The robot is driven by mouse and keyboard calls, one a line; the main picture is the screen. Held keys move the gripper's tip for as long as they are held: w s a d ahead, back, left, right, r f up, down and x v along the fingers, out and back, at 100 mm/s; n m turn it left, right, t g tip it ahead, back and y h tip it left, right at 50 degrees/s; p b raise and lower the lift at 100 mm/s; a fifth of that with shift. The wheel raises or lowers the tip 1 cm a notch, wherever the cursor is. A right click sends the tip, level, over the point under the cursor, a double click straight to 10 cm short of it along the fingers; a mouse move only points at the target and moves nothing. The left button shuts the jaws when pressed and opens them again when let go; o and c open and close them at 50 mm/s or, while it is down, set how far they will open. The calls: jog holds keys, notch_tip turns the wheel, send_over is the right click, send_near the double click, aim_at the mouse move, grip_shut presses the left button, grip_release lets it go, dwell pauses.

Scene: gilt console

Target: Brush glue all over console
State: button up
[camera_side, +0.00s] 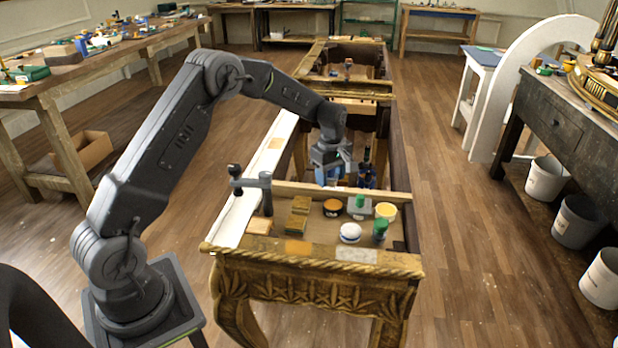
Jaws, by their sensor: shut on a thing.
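The gilt console (318,285) stands in the middle, a long carved gold frame with an open top, running away from the camera. My gripper (338,172) reaches down into its open middle section, just beyond the near crossbar. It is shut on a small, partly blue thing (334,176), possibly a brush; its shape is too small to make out. A dark upright tool with blue on it (366,160) is just right of the gripper. Whether the held thing touches the console cannot be told. No glue can be made out on the wood.
On the near tray are an orange-topped jar (332,208), a yellow-topped jar (386,211), a white round item (350,232), green-capped bottles (379,231) and wooden blocks (298,214). A dark clamp (265,190) rises at the left rail. Workbenches flank both sides; buckets (578,222) stand right.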

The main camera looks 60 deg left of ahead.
aim_at(333, 204)
jog(key=shift+w+d+f, duration=0.2)
jog(key=shift+w+d, duration=0.1)
jog(key=shift+w, duration=0.2)
jog(key=shift+f, duration=2.85)
jog(key=shift+f, duration=0.65)
jog(key=shift+r, duration=0.15)
jog(key=shift+r, duration=3.45)
jog(key=s+a, duration=0.1)
jog(key=s, duration=1.9)
jog(key=shift+s+a+r, duration=0.15)
jog(key=shift+a+r, duration=0.1)
jog(key=shift+r, duration=0.2)
